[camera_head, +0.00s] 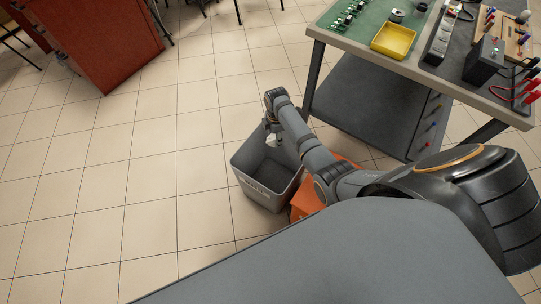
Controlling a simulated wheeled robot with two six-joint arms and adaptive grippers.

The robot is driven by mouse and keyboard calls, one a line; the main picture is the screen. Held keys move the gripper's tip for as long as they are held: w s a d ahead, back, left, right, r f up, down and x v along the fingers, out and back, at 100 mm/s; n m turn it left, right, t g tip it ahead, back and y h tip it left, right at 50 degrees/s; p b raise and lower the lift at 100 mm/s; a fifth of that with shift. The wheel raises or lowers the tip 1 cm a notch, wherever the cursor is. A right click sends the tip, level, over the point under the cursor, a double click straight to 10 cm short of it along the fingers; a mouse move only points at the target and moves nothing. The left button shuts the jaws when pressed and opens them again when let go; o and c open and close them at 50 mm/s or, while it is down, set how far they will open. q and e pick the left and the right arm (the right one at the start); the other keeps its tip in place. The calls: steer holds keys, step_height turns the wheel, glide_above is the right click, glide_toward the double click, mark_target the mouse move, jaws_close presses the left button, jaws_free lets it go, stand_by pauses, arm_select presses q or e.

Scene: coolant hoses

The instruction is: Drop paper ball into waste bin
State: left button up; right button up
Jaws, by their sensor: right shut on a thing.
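The grey waste bin (262,195) stands on the tiled floor in the middle of the head view, with its open top facing up. My right gripper (273,131) points down over the bin's far part. It is shut on a small white paper ball (273,141), which shows just below the fingers, over the bin's opening in the picture. The exact height of the ball above the rim is hard to tell. My left gripper is not in view.
An orange object (304,206) stands close to the bin's right side, partly hidden by my right arm. A workbench (372,105) with a yellow tray (393,40) and electrical parts stands at upper right. A red-brown cabinet (100,40) is at upper left. The floor left of the bin is clear.

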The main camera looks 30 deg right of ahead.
steer(key=f, duration=0.1)
steer(key=d+f+n+b, duration=0.1)
steer(key=f+n, duration=0.1)
steer(key=f, duration=0.1)
steer(key=shift+w+d+b, duration=0.15)
steer(key=shift+w+b, duration=0.2)
steer(key=shift+b, duration=0.05)
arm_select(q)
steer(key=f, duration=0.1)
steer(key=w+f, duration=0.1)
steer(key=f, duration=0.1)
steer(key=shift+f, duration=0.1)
arm_select(e)
steer(key=shift+w+n, duration=0.1)
steer(key=shift+n, duration=0.2)
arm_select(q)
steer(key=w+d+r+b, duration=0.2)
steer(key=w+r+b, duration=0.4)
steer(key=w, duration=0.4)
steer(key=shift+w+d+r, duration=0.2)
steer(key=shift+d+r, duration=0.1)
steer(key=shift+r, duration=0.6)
arm_select(e)
steer(key=shift+f, duration=2.95)
steer(key=o, duration=0.8)
steer(key=shift+o, duration=0.2)
steer(key=shift+r, duration=0.1)
